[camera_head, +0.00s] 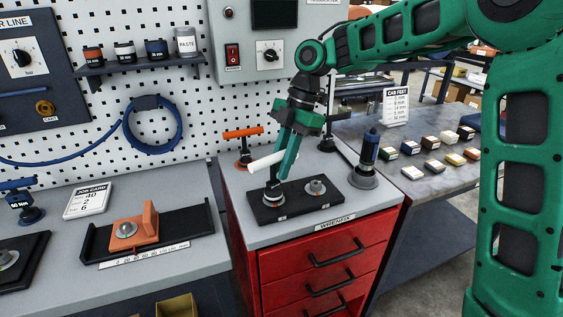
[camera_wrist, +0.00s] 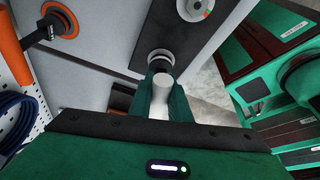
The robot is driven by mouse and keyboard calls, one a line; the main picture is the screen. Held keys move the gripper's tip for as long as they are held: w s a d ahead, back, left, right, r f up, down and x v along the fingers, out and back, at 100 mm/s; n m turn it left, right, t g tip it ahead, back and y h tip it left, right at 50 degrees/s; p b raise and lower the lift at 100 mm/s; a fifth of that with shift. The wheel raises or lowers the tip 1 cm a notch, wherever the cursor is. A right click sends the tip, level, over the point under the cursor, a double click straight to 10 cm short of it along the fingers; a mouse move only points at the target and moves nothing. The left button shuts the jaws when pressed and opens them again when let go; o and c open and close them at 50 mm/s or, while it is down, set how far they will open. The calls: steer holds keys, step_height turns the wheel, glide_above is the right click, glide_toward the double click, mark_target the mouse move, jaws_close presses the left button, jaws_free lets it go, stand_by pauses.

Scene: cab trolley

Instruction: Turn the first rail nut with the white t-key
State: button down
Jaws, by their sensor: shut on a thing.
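The white t-key (camera_head: 262,162) has its crossbar level and its shaft pointing down over the left end of a black rail plate (camera_head: 302,207) on the red cabinet's top. My gripper (camera_head: 284,166) is shut on the t-key's white handle, which also shows between the fingers in the wrist view (camera_wrist: 161,92). The key's lower end stands at the left rail nut, which is mostly hidden; I cannot tell how fully it is seated. The right rail nut (camera_head: 317,187) is bare, and part of it shows in the wrist view (camera_wrist: 196,8).
An orange t-key (camera_head: 243,132) stands in a holder behind the plate. A blue-handled tool (camera_head: 369,147) stands on a round base to the right. A job card (camera_head: 87,200) and an orange block (camera_head: 150,222) are on the left bench. A pegboard rises behind.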

steer(key=shift+f, duration=0.25)
steer(key=m, duration=0.2)
steer(key=s+m+t, duration=0.1)
steer(key=shift+d+m, duration=0.2)
steer(key=shift+m, duration=0.2)
steer(key=shift+m+t+y, duration=0.3)
steer(key=shift+m+t, duration=0.1)
steer(key=shift+m, duration=0.3)
steer(key=m, duration=0.1)
steer(key=s+m+t, duration=0.1)
steer(key=m, duration=0.1)
steer(key=shift+s+m+t, duration=0.1)
steer(key=shift+m+t, duration=0.3)
steer(key=shift+m, duration=0.7)
